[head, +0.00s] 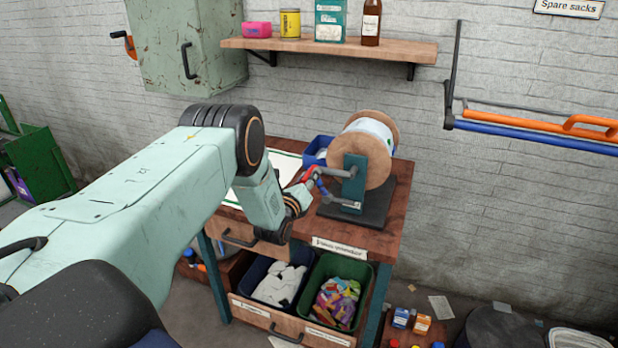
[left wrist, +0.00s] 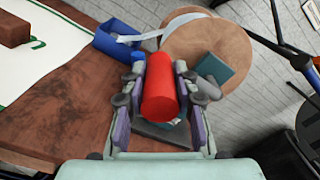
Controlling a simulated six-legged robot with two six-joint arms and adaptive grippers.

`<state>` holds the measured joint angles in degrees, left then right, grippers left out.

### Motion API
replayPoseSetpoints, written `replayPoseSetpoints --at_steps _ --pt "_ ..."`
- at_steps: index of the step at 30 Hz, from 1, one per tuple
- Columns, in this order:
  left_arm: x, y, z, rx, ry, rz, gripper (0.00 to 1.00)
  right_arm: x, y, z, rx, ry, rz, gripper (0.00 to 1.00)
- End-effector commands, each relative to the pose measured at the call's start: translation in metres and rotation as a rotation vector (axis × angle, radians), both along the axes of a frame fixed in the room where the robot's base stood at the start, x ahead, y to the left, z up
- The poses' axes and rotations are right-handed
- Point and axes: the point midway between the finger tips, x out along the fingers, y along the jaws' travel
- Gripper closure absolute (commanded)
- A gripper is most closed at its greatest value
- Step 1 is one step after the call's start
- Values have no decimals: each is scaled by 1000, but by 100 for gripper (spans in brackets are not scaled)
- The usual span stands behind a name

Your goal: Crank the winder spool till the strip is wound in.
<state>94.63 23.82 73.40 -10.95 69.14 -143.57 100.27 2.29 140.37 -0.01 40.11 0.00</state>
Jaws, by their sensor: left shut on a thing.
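The winder spool (head: 379,160) has wooden flanges and a teal upright on a dark base plate, on the wooden bench. Its red crank handle (left wrist: 160,92) sits between the fingers of my left gripper (left wrist: 162,100), which is shut on it. In the head view my left gripper (head: 306,186) is at the crank, left of the spool. The pale strip (left wrist: 142,37) runs from the blue bin (left wrist: 120,40) to the spool in the left wrist view. Some white winding shows on the spool's drum. My right gripper is not in view.
The bench (head: 390,236) has a white green-edged sheet behind my arm. Below it are a blue bin (head: 258,268) with white cloths and a green bin (head: 322,262) with colourful packets. A shelf (head: 330,48) with containers and a blue-orange rail (head: 535,134) are on the wall.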

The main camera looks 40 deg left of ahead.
Motion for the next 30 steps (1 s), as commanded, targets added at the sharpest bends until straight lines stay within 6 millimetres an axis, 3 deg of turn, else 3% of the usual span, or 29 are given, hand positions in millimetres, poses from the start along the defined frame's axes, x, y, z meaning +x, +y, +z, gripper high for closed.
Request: replayPoseSetpoints --at_steps 15,16,23,30 --pt "0 0 2 8 -1 -1 100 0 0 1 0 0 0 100" --pt "0 0 2 8 -1 -1 68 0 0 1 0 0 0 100" --pt "0 0 1 8 1 0 49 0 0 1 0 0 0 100" --pt "0 0 1 8 1 0 48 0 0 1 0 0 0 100"
